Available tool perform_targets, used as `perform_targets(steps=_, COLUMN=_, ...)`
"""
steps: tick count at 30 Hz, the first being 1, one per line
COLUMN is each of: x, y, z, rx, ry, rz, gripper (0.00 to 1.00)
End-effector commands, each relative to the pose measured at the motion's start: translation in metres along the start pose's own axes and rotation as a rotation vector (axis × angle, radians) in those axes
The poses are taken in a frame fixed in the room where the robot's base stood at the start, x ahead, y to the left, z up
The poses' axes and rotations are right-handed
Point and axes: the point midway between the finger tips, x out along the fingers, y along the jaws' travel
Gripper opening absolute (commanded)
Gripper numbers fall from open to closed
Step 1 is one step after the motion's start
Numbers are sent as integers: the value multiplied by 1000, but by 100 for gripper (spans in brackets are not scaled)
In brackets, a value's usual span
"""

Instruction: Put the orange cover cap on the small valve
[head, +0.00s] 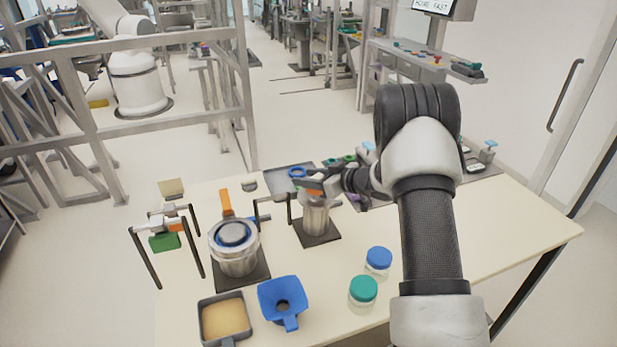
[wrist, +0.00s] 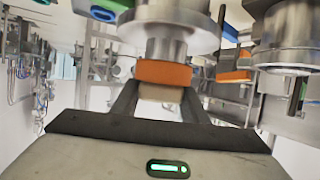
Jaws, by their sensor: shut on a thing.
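My gripper (wrist: 163,86) is shut on the orange cover cap (wrist: 164,71), with one dark finger on each side of it. In the wrist view, which looks upside down, the cap meets the metal neck of the small valve (wrist: 170,48). I cannot tell whether it is seated or only touching. In the head view my gripper (head: 318,185) reaches in from the right over the small valve (head: 315,217), a metal cylinder on a dark square base.
A larger metal valve (head: 237,258) with a blue ring and orange handle stands to the left. In front are a blue funnel (head: 283,299), a tray of tan material (head: 222,319) and blue-lidded (head: 379,259) and green-lidded (head: 363,290) jars. The table's front right is clear.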

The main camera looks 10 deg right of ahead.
Motion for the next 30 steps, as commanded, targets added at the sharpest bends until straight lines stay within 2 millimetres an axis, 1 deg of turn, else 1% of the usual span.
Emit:
perform_targets(steps=8, x=0, y=0, z=0, rx=0, ry=0, rz=0, gripper=18)
perform_targets(steps=9, x=0, y=0, z=0, rx=0, ry=0, rz=0, gripper=47)
perform_targets(steps=12, x=0, y=0, z=0, rx=0, ry=0, rz=0, gripper=62)
perform_targets(steps=18, x=0, y=0, z=0, rx=0, ry=0, rz=0, gripper=62)
perform_targets(steps=20, x=0, y=0, z=0, rx=0, ry=0, rz=0, gripper=72)
perform_targets(steps=21, x=0, y=0, z=0, rx=0, ry=0, rz=0, gripper=79)
perform_targets(steps=22, x=0, y=0, z=0, rx=0, ry=0, rz=0, gripper=81)
perform_targets(steps=30, x=0, y=0, z=0, rx=0, ry=0, rz=0, gripper=81)
